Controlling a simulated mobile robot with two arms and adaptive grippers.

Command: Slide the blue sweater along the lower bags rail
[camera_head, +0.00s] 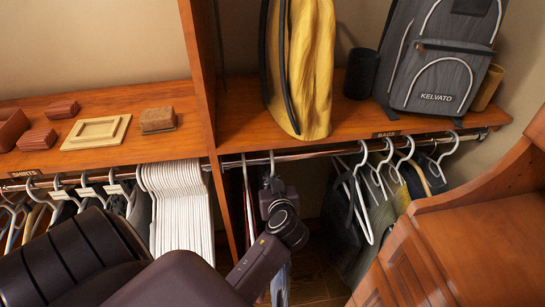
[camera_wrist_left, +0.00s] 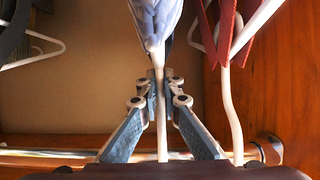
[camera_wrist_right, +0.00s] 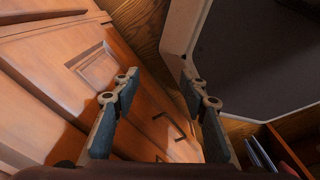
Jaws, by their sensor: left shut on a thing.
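My left gripper (camera_head: 270,186) is just under the lower bags rail (camera_head: 315,152), near its left end. In the left wrist view my left gripper (camera_wrist_left: 160,90) is shut on the pale hanger (camera_wrist_left: 161,125) of a light blue garment, the blue sweater (camera_wrist_left: 155,20). In the head view most of the sweater is hidden behind my arm. The rail also shows in the left wrist view (camera_wrist_left: 50,156). My right gripper (camera_wrist_right: 160,100) is open and empty, beside a wooden cabinet front, and is not visible in the head view.
A red garment (camera_wrist_left: 222,35) hangs close beside the sweater, near the wooden divider (camera_head: 203,70). Several hangers with dark clothes (camera_head: 385,185) fill the rail's right part. Between them is a free stretch of rail. A wooden cabinet (camera_head: 470,250) stands at the lower right.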

